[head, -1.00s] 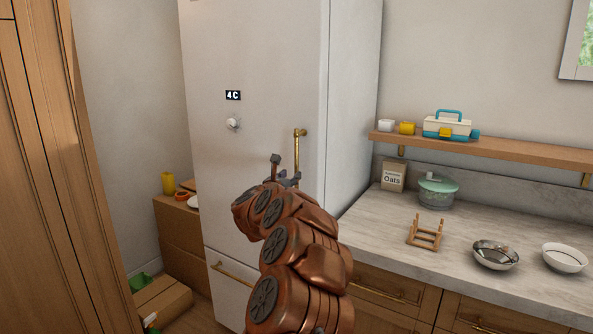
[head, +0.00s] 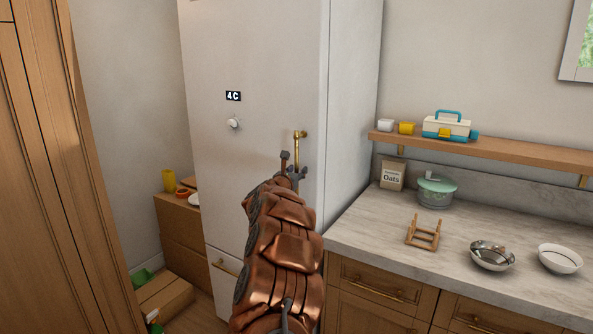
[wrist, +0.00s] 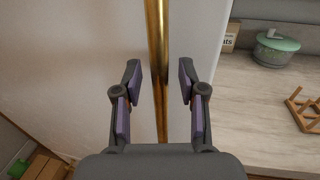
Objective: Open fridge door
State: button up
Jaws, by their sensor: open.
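The white fridge (head: 255,75) stands in the middle of the head view with its door shut. Its vertical brass handle (head: 297,148) is near the door's right edge; my gripper and arm hide its lower part. My gripper (head: 294,166) is open at the handle. In the wrist view, the brass handle (wrist: 158,60) runs up and down between the two open fingers of my gripper (wrist: 160,85), with a gap on each side. The purple pads do not touch it.
A wooden cabinet (head: 45,180) stands at the left.

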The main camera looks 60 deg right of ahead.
jog(key=shift+c, duration=0.2)
grip_shut()
dwell(0.6)
